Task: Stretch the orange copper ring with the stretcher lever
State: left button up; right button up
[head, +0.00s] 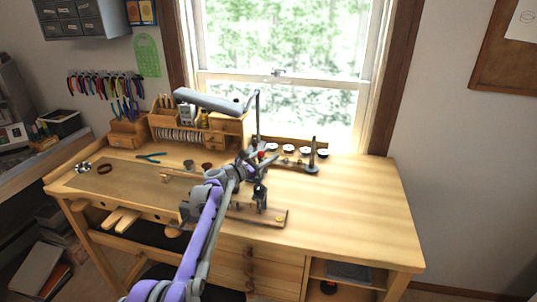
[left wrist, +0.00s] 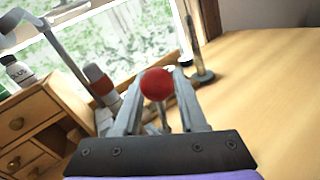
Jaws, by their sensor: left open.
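My left gripper (head: 251,158) reaches in over the bench and is open. The red ball knob (left wrist: 157,84) of the stretcher lever shows between its two fingers (left wrist: 160,78) in the left wrist view, with a gap visible on each side. In the head view the red knob (head: 261,154) is at the gripper's tip. The dark stretcher (head: 260,196) stands on a wooden board (head: 272,217), partly hidden by my arm. I cannot make out the orange copper ring. My right gripper is not in view.
A ring stand with a dark post (head: 312,160) and several small round dishes stand behind the gripper. A lamp (head: 210,102) hangs over a small drawer cabinet (head: 226,127). Pliers (head: 150,156) lie at left. The bench (head: 360,205) is clear at right.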

pick_arm(q)
jog(key=shift+w+d, duration=0.15)
jog(key=shift+c, duration=0.3)
grip_shut()
dwell(1.1)
